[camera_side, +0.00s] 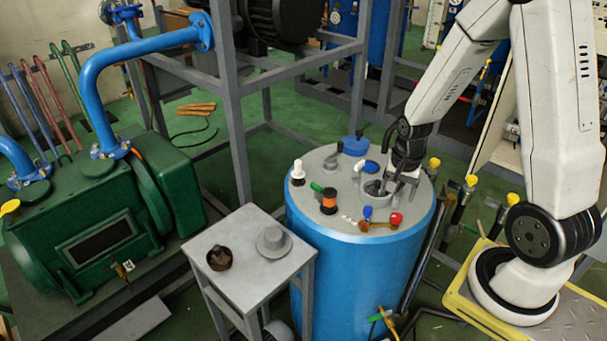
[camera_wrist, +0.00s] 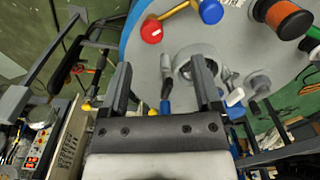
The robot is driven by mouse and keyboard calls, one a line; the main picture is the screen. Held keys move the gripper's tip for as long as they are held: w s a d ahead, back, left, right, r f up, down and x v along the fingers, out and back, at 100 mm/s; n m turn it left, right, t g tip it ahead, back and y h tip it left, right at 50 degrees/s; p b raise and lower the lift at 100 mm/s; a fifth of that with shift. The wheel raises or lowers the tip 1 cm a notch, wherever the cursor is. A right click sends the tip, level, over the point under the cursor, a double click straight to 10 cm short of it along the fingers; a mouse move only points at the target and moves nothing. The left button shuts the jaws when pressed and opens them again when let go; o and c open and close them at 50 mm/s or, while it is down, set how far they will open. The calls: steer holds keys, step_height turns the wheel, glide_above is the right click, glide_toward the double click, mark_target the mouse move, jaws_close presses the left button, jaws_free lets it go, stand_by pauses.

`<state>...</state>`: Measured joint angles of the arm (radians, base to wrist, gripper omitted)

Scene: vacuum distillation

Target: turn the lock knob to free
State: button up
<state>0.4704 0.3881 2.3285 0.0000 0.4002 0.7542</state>
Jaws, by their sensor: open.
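My gripper (camera_side: 384,189) is over the right part of the blue tank's (camera_side: 335,270) grey lid in the side view. In the wrist view my gripper (camera_wrist: 163,80) shows its two fingers spread apart with nothing clasped between them. A round grey collar (camera_wrist: 196,62) on the lid lies just beyond the right finger; in the side view the collar (camera_side: 373,189) is partly hidden by my gripper. A small blue-ended fitting (camera_wrist: 165,106) shows between the fingers. I cannot tell which lid part is the lock knob.
On the lid are a red knob (camera_side: 396,218), an orange-black knob (camera_side: 329,201) and a white-topped fitting (camera_side: 298,172). A small grey table (camera_side: 250,272) beside the tank holds a dark round part (camera_side: 220,258) and a grey flanged part (camera_side: 273,243). Frame posts stand behind.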

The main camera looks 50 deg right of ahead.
mark_target(397, 216)
steer(key=shift+s+d+f+m, duration=0.15)
steer(key=shift+d+f+m, duration=0.15)
steer(key=shift+d+m, duration=0.15)
steer(key=shift+s+d+f+m, duration=0.15)
steer(key=shift+d+f+m, duration=0.1)
steer(key=shift+d+m, duration=0.2)
steer(key=shift+f, duration=0.1)
steer(key=shift+f, duration=3.8)
jaws_close()
